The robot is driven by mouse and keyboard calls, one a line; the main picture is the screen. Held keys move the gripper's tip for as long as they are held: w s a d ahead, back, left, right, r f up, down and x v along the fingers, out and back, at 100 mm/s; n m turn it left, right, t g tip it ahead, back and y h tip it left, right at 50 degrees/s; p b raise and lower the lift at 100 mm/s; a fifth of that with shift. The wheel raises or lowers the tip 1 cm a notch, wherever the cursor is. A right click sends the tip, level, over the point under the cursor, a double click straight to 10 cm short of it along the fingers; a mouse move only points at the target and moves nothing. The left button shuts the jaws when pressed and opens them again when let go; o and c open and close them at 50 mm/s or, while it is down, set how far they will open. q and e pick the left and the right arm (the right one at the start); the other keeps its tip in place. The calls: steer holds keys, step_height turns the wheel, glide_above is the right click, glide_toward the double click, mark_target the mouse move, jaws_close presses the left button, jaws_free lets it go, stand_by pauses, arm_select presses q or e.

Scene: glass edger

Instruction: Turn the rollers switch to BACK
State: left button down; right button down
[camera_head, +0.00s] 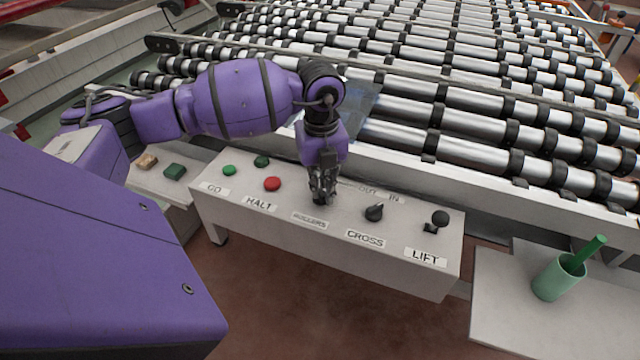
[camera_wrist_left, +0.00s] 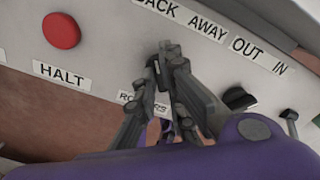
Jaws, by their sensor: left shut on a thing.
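The rollers switch (camera_wrist_left: 157,70) is a small black knob above the ROLLERS label (camera_head: 310,220) on the white control panel (camera_head: 290,240). My left gripper (camera_head: 321,196) points down at it and is shut on it. The fingers hide most of the knob, so I cannot tell exactly where it points. In the left wrist view, the BACK and AWAY labels (camera_wrist_left: 185,17) lie beyond the fingertips, and the gripper (camera_wrist_left: 163,62) covers part of the ROLLERS label. My right gripper is not in view.
The red HALT button (camera_head: 272,184) and green GO button (camera_head: 229,170) are left of the switch. The CROSS switch (camera_head: 374,212) and LIFT lever (camera_head: 438,221) are to its right. The roller bed (camera_head: 480,125) rises behind. A green cup (camera_head: 558,278) stands at the right.

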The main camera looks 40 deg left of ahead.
mark_target(321, 191)
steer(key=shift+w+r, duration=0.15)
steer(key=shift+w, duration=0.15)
arm_select(q)
steer(key=c, duration=1.8)
jaws_free()
steer(key=shift+c, duration=0.2)
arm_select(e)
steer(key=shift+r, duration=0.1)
arm_select(q)
steer(key=shift+r, duration=0.4)
step_height(321, 191, up, 11)
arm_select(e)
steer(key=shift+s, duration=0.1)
